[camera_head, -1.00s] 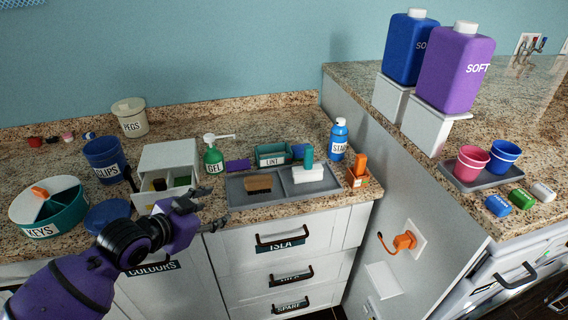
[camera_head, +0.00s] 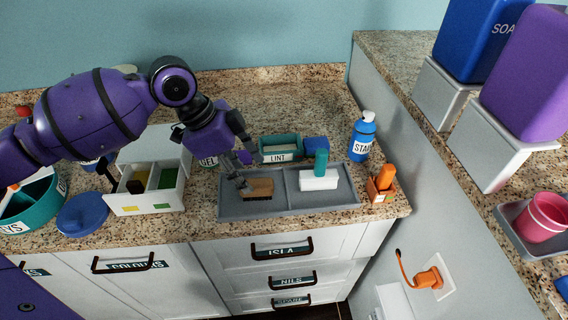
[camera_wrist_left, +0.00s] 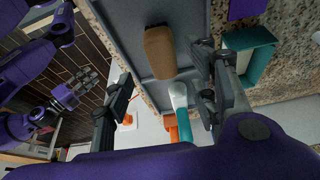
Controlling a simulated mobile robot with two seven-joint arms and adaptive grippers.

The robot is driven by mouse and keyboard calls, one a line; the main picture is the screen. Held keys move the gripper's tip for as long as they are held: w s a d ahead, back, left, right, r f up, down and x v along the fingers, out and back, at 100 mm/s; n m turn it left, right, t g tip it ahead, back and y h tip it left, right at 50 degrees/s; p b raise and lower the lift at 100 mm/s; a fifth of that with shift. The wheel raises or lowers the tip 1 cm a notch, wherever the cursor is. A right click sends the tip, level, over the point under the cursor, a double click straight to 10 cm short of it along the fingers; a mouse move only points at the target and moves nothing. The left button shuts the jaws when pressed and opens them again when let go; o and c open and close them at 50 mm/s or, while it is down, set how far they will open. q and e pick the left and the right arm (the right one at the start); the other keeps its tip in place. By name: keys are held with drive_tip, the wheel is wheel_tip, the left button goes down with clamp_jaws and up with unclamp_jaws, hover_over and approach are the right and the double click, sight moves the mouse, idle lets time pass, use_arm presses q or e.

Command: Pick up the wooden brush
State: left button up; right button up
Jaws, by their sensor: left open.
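The wooden brush (camera_head: 258,189) lies in the left compartment of a grey tray (camera_head: 235,210) on the counter. It has a tan wooden back and dark bristles along one edge. My left gripper (camera_head: 243,171) is open just above the brush's left end, with nothing held. In the left wrist view the brush (camera_wrist_left: 159,52) shows between the two spread fingers (camera_wrist_left: 166,66); I cannot tell whether they touch it. My right gripper (camera_wrist_left: 75,92) shows small at the left of that view, its jaw state unclear.
A white brush with a green handle (camera_head: 319,180) lies in the tray's right compartment. Behind stand the LINT box (camera_head: 280,148) and the blue STAIN bottle (camera_head: 362,137). A white drawer box (camera_head: 147,195) is left.

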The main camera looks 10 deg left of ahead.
sight(254, 183)
use_arm(q)
drive_tip(key=x, duration=0.4)
drive_tip(key=shift+w+a+f, duration=0.15)
drive_tip(key=shift+w+f, duration=0.05)
drive_tip(key=shift+f, duration=0.55)
drive_tip(key=c, duration=1)
drive_tip(key=shift+c, duration=1.3)
use_arm(e)
drive_tip(key=shift+w+r, duration=0.15)
drive_tip(key=shift+w, duration=0.45)
